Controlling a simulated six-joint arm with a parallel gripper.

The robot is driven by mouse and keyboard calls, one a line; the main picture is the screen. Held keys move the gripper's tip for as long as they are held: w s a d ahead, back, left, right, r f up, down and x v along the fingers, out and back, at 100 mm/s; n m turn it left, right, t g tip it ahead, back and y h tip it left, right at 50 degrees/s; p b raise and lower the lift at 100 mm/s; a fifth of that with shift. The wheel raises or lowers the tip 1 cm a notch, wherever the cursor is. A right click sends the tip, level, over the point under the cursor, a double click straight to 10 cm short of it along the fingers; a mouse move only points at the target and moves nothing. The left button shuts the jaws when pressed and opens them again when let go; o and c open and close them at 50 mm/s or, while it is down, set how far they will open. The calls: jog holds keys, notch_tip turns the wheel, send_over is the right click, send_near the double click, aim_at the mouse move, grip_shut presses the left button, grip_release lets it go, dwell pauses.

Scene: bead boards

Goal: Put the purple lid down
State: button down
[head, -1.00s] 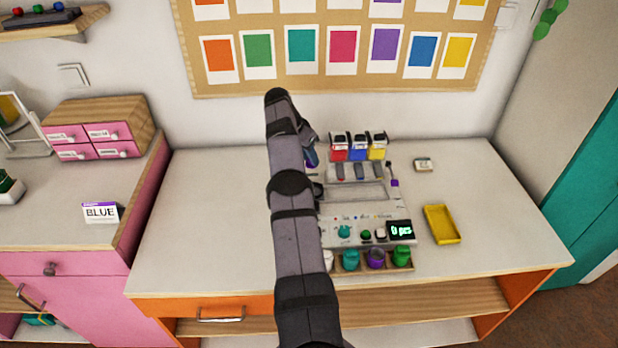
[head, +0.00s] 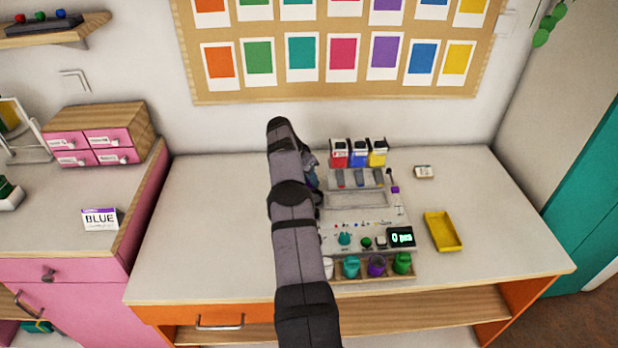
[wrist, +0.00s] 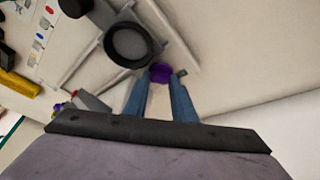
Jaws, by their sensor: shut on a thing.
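The purple lid (wrist: 161,72) is a small purple shape between the tips of my gripper's blue fingers in the wrist view. My gripper (wrist: 160,80) is shut on it, near a dark round ring (wrist: 130,44) on a grey part. I cannot tell whether the lid touches the surface below. In the head view my arm hides the lid and most of my gripper; only a bit of it shows beside the arm, left of the grey board. A purple jar (head: 376,266) stands in the front row, between a teal jar (head: 351,267) and a green jar (head: 402,264).
The grey board (head: 380,217) carries a display reading "0 pcs" (head: 401,238). Red (head: 339,154), blue (head: 359,154) and yellow (head: 377,154) containers stand behind it. A yellow tray (head: 443,231) lies to the right. The tabletop left of my arm (head: 210,220) is clear.

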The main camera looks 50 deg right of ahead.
jog(key=shift+f, duration=0.2)
jog(key=c, duration=1.5)
grip_release()
jog(key=shift+r, duration=0.1)
jog(key=shift+o, duration=0.2)
jog(key=shift+r, duration=0.2)
jog(key=b+v, duration=0.2)
jog(key=v, duration=0.9)
jog(key=shift+r, duration=0.45)
jog(key=shift+a, duration=0.1)
